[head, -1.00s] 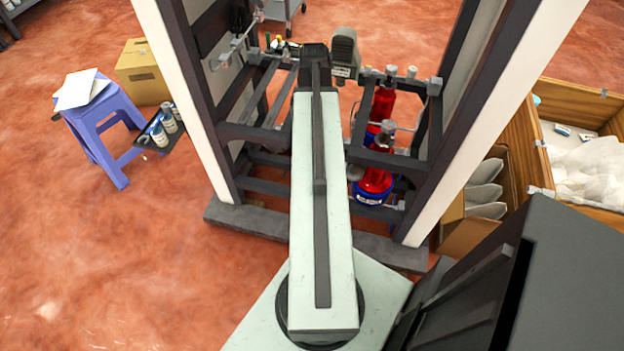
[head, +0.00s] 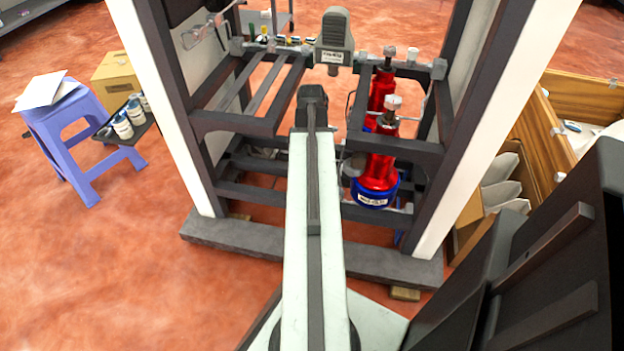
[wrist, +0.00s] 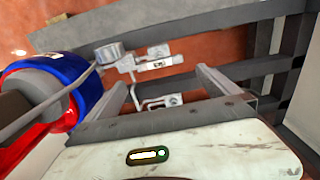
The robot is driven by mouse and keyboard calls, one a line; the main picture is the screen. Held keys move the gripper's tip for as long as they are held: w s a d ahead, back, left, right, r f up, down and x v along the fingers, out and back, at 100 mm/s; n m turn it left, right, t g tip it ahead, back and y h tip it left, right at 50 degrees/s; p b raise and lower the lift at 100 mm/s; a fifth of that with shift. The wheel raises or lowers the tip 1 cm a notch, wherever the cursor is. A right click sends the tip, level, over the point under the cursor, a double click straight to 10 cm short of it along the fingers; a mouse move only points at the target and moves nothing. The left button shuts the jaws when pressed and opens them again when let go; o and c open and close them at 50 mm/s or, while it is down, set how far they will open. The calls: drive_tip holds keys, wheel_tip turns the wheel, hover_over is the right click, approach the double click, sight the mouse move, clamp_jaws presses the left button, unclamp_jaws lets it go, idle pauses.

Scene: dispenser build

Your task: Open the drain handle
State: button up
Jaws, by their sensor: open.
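In the wrist view, my gripper (wrist: 161,77) is open, its two grey fingers spread apart and pointing up the picture. Between and beyond the fingers are a metal fitting with a white label (wrist: 158,63) and a bent metal handle (wrist: 158,103) below it. I cannot tell for certain which piece is the drain handle. No finger is seen closed on either piece. In the head view, my arm reaches into the dark frame and hides the gripper and the handle.
The dark frame (head: 232,120) surrounds my arm. A red bottle with a blue base (head: 379,172) stands right of the arm; its blue collar (wrist: 75,78) is close left of my fingers. A blue stool (head: 70,135) is left. A wooden crate (head: 540,130) is at right.

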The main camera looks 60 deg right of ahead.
wheel_tip(320, 180, down, 8)
drive_tip(key=b, duration=0.7)
drive_tip(key=shift+b, duration=0.35)
drive_tip(key=shift+r, duration=0.2)
drive_tip(key=c, duration=1.2)
drive_tip(key=shift+o, duration=0.2)
